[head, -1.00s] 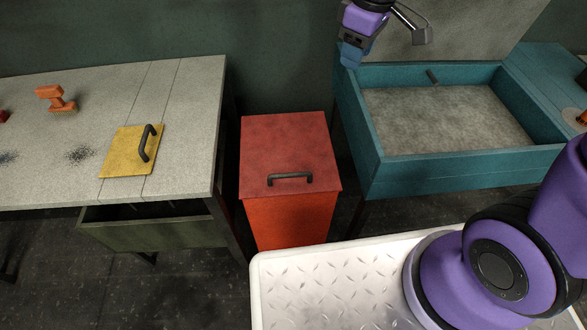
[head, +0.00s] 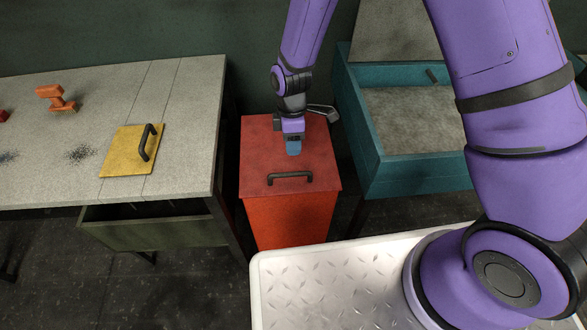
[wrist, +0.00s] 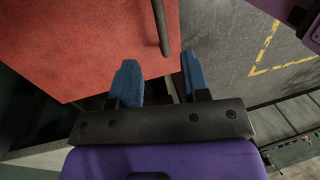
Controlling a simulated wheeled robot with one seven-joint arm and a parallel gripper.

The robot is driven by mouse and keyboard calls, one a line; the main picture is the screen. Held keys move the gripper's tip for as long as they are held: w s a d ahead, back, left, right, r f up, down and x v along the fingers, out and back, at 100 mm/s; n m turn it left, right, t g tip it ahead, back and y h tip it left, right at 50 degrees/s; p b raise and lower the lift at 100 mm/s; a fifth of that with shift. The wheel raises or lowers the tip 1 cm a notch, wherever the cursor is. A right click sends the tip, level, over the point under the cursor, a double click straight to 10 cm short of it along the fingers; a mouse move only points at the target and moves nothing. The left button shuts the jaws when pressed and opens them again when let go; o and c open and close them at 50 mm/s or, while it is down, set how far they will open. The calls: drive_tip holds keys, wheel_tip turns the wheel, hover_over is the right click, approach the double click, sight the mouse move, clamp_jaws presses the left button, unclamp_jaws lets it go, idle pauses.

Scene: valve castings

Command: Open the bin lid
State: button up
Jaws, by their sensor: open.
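The red bin (head: 290,222) stands on the floor with its flat red lid (head: 258,145) shut. A dark bar handle (head: 290,176) sits near the lid's front edge. My gripper (head: 293,153) hangs above the lid, just behind the handle in the head view. In the wrist view my gripper (wrist: 159,62) is open, with two blue fingers apart and nothing between them. The handle (wrist: 160,25) shows ahead of the gap between the fingertips, with the red lid (wrist: 80,40) to the left.
A grey workbench (head: 190,110) stands left of the bin, with a yellow plate with a handle (head: 118,160) and an orange casting (head: 56,99) on it. A teal sink-like basin (head: 375,160) stands close on the right. A yellow floor marking (wrist: 262,50) shows in the wrist view.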

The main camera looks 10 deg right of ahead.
hover_over(293, 169)
drive_tip(key=s, duration=0.4)
drive_tip(key=f, duration=1)
drive_tip(key=shift+s+a, duration=0.2)
drive_tip(key=shift+r, duration=0.1)
clamp_jaws()
